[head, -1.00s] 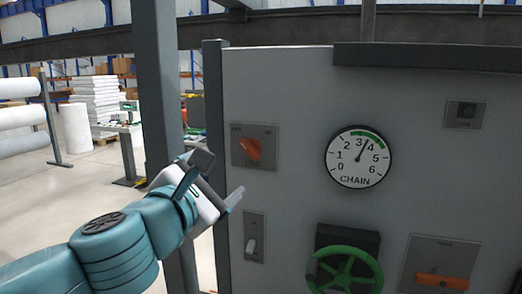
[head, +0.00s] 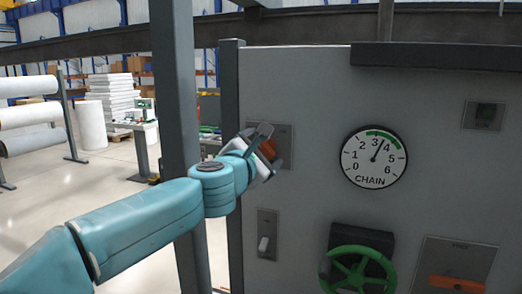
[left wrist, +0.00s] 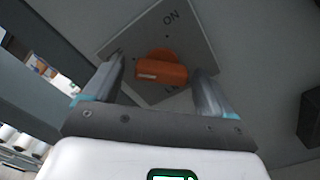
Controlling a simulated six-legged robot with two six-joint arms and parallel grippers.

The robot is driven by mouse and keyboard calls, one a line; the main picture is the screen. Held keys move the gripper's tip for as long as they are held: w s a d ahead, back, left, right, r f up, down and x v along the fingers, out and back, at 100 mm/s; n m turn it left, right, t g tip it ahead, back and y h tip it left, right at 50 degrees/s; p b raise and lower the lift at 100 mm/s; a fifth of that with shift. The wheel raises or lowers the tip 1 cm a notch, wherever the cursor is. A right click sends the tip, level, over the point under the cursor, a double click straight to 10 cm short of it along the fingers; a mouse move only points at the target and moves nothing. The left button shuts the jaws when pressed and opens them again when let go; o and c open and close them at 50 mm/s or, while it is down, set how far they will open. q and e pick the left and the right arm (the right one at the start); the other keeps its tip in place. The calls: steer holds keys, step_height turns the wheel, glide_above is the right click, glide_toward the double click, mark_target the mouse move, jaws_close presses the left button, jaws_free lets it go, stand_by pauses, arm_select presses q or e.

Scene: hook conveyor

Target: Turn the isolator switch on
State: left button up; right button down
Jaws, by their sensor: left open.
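The isolator switch is an orange rotary knob (left wrist: 161,72) on a grey plate (left wrist: 193,32) fixed to the panel, seen close up in the left wrist view. The plate bears "ON" near one corner and a second, partly hidden label near the knob. In the head view the knob (head: 268,149) is partly covered by my left gripper (head: 273,150). In the left wrist view my left gripper (left wrist: 161,88) is open, its two fingers on either side of the knob with gaps to it. I cannot tell how deep the fingertips reach. My right gripper is not in view.
The panel (head: 310,100) also carries a CHAIN gauge (head: 374,157), a small toggle switch (head: 264,243), a green handwheel (head: 360,272) and an orange handle (head: 458,283). A grey post (head: 180,90) stands left of the panel, close to my left arm.

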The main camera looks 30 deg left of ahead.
arm_select(q)
steer(key=shift+r, duration=0.1)
steer(key=shift+d, duration=0.15)
steer(key=c, duration=1.1)
steer(key=shift+o, duration=0.2)
